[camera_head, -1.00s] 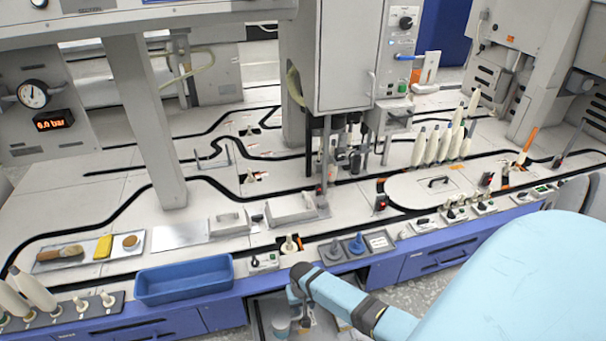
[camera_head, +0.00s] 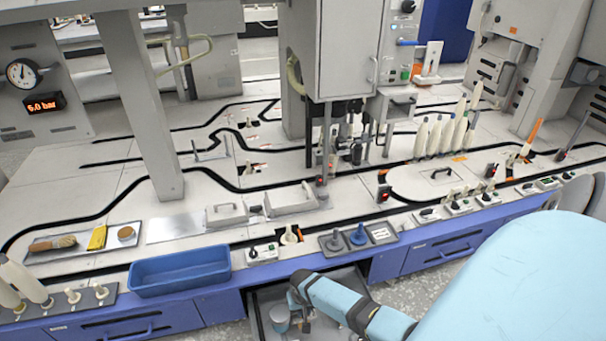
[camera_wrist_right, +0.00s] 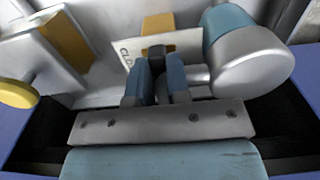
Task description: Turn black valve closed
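In the right wrist view a black valve handle (camera_wrist_right: 156,60) stands upright between the blue-grey fingers of my right gripper (camera_wrist_right: 159,88). The fingers sit close on both sides of it and appear shut on it. Its lower part is hidden by the fingers. Behind it is a white label (camera_wrist_right: 187,43), of which only the first letters, "CLO", can be read. In the head view my right gripper (camera_head: 298,297) is low in front of the bench edge, over an open drawer. The valve cannot be made out there. My left gripper is not in view.
In the wrist view a silver and blue cylinder (camera_wrist_right: 250,62) is close on the right, and a yellow knob (camera_wrist_right: 17,94) is at the left. In the head view a grey cup-like thing (camera_head: 280,314) sits in the drawer. A blue bin (camera_head: 180,272) stands on the bench edge.

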